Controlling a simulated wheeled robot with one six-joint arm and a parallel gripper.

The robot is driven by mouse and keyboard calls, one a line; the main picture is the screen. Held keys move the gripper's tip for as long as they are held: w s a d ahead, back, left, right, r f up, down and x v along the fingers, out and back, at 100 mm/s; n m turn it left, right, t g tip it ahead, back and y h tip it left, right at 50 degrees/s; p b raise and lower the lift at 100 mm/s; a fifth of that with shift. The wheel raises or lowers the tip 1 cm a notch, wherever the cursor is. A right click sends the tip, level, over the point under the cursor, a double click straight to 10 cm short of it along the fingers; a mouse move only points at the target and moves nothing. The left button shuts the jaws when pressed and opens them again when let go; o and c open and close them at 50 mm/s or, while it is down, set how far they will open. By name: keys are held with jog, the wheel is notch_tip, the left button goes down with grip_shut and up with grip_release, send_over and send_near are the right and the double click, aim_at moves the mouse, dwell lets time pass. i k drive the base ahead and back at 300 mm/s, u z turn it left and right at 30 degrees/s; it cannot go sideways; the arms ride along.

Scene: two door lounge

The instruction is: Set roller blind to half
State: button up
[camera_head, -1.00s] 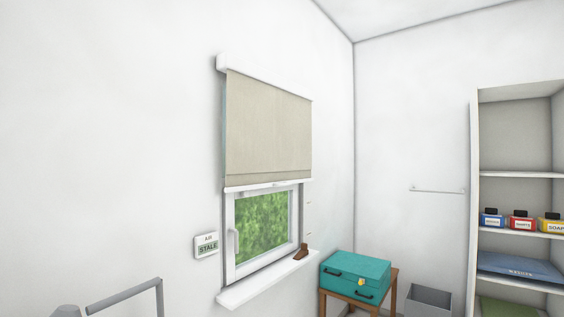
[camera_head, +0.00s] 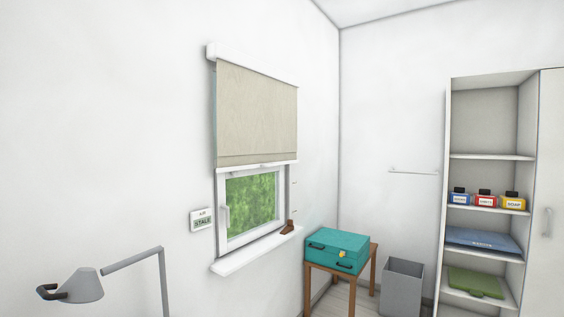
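The roller blind (camera_head: 257,112) is a beige fabric blind hanging from a white cassette (camera_head: 250,64) on the wall. Its white bottom bar (camera_head: 258,164) hangs level, a little over halfway down the opening. Below it the lower part of the window (camera_head: 252,199) is uncovered, with green foliage outside and a handle on the left of its frame. Small marks show on the wall right of the window. My gripper is not in view.
A white sill (camera_head: 257,250) holds a small brown object (camera_head: 289,227). A teal case (camera_head: 337,250) sits on a wooden stool (camera_head: 310,283) below, beside a grey bin (camera_head: 401,288). A grey lamp (camera_head: 82,285) stands at lower left. An open shelf (camera_head: 490,157) is at right.

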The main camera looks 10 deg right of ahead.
aim_at(224, 164)
jog(key=z, duration=0.5)
jog(key=i, duration=1.8)
jog(key=u, duration=0.85)
jog(key=i, duration=0.7)
jog(key=u, duration=0.3)
